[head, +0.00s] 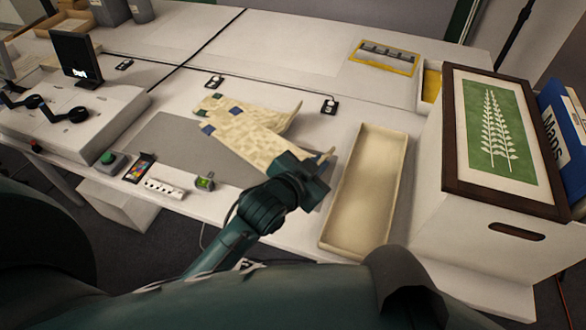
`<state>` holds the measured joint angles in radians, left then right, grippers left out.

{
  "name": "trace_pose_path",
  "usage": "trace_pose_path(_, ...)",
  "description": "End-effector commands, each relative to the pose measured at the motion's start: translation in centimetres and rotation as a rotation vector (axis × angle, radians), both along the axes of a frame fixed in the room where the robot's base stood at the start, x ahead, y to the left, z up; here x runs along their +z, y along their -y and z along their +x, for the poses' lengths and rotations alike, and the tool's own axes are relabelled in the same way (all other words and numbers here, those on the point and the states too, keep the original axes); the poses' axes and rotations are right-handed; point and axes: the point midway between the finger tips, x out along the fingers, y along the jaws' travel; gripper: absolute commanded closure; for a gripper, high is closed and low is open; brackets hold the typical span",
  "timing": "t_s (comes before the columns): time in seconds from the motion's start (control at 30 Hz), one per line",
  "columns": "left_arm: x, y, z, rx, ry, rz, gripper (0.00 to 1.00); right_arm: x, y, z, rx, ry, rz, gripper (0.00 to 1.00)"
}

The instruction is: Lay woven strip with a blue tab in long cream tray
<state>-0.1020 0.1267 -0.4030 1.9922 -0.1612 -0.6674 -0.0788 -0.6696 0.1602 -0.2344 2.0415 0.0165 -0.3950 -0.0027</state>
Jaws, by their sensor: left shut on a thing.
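A cream woven strip with a blue tab (250,140) lies slantwise over a grey mat on the table. Its blue tab (207,128) is at the left end. My left gripper (318,172) is shut on the strip's right end, which sticks up beside the fingers; the fingertips are partly hidden by the gripper body. The long cream tray (367,190) stands just right of the gripper, and its visible floor is bare. My right gripper is not in view.
A second woven strip (285,107) with a dark green tab lies behind and partly under the first. A white box (475,215) with a framed leaf picture stands right of the tray. A green button, colour card and power strip (165,188) lie along the front edge.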

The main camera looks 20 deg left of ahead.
Motion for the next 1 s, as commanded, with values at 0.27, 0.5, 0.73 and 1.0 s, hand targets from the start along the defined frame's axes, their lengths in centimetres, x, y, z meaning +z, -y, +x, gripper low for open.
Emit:
trace_pose_path(0.27, -4.7, 1.0, 0.7, -0.028, -0.002, 0.006, 1.00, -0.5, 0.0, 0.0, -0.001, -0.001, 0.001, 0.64)
trace_pose_path(0.5, -7.4, 1.0, 0.7, -0.028, 0.000, 0.006, 1.00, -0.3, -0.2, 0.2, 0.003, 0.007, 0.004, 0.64)
trace_pose_path(0.73, -10.5, 1.0, 0.7, -0.028, 0.000, 0.006, 1.00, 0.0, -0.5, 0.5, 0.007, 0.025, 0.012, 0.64)
trace_pose_path(1.0, -10.7, 1.0, 0.7, -0.027, 0.002, 0.005, 1.00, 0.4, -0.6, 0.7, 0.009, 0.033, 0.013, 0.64)
